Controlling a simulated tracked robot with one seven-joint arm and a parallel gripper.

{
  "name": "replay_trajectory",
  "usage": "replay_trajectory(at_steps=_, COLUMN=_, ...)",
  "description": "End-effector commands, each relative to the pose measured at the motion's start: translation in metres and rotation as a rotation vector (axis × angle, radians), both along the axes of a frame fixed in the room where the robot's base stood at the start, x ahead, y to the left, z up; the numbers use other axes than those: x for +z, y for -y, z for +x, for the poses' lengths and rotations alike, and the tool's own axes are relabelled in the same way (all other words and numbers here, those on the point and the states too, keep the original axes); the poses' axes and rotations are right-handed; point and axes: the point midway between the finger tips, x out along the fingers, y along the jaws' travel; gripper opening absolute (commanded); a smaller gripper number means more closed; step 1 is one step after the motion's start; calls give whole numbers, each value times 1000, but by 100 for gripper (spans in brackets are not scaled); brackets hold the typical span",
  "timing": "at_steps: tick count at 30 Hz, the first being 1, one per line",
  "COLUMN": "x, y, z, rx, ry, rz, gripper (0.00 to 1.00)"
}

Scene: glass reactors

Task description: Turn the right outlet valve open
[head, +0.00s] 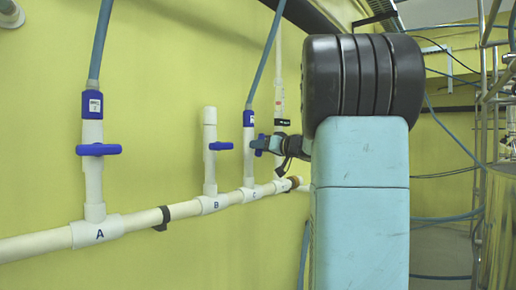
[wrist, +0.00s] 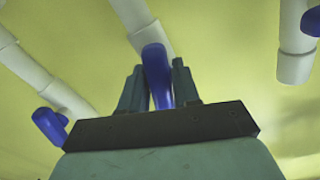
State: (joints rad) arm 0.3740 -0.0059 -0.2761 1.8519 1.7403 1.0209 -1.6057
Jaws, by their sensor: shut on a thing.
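The right outlet valve is the one on the branch marked C (head: 249,167), with a blue handle (head: 260,143) partly covered by my gripper. My gripper (head: 268,145) reaches in from the right at handle height. In the wrist view the blue handle (wrist: 157,76) stands between my two fingers (wrist: 158,90), and they are shut on it. A white pipe (wrist: 136,14) leads up behind it. How far the handle is turned is hard to tell in the head view.
Valve A (head: 98,149) and valve B (head: 221,146) have blue handles set crosswise to their pipes. A white header pipe (head: 140,219) runs below along the yellow wall. Another white pipe (wrist: 295,42) stands close on the right in the wrist view.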

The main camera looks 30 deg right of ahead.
Motion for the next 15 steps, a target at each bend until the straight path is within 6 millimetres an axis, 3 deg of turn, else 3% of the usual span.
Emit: replay_trajectory(at_steps=15, x=5, y=2, z=-1, rx=-5, ry=79, rz=-196, gripper=1)
